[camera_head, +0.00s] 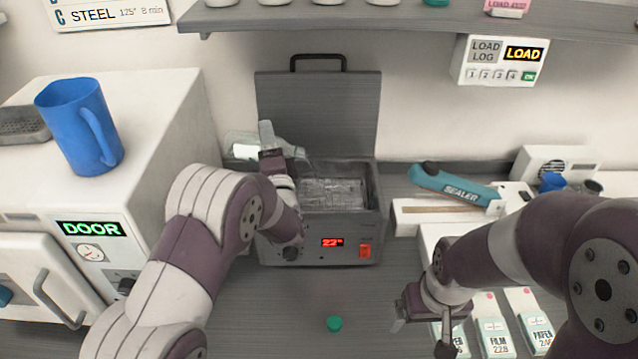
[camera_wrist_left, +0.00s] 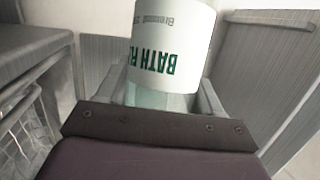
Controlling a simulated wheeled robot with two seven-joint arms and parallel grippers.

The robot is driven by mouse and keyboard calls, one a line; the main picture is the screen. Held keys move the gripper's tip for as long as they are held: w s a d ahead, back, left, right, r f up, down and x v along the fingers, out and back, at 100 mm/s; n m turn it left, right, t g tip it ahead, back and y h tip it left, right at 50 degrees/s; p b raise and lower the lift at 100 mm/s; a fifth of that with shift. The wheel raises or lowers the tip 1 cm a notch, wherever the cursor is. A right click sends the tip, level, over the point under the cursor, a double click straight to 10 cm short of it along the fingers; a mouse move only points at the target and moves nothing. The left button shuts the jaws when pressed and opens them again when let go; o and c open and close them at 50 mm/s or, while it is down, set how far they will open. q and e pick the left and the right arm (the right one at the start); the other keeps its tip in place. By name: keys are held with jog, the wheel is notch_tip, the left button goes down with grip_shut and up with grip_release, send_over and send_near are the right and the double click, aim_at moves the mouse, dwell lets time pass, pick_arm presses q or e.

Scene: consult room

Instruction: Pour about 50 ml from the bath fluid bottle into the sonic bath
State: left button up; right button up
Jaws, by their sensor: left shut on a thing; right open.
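The bath fluid bottle (camera_head: 247,147) is clear with a white label. It lies tilted nearly on its side, its neck toward the right at the left rim of the sonic bath. My left gripper (camera_head: 270,150) is shut on it. In the left wrist view the bottle's label (camera_wrist_left: 172,45) reads "BATH FL…" upside down. The sonic bath (camera_head: 318,222) is a grey box with its lid raised, a red "22" display and a wire basket inside. My right gripper (camera_head: 425,312) is open and empty at the lower right.
A small green cap (camera_head: 334,323) lies on the counter in front of the bath. A blue jug (camera_head: 79,126) stands on the white door unit at left. A sealer (camera_head: 455,187) and film pouches (camera_head: 493,338) are at right. A shelf (camera_head: 400,18) hangs above.

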pick_arm(q)
jog(key=shift+a, duration=0.1)
dwell(0.4)
jog(key=n+p, duration=0.1)
jog(key=n, duration=0.1)
jog(key=a+r+n+g+p, duration=0.1)
jog(key=n, duration=0.1)
jog(key=shift+w+r+g+y, duration=0.15)
jog(key=shift+r+g+y, duration=0.05)
jog(key=shift+g+y, duration=0.1)
jog(key=shift+a+r+n, duration=0.1)
jog(key=shift+r+n, duration=0.1)
jog(key=shift+n, duration=0.1)
jog(key=shift+r+n+g+p, duration=0.15)
jog(key=shift+n+g+p, duration=0.15)
jog(key=shift+p, duration=0.1)
jog(key=shift+f, duration=0.25)
dwell(0.4)
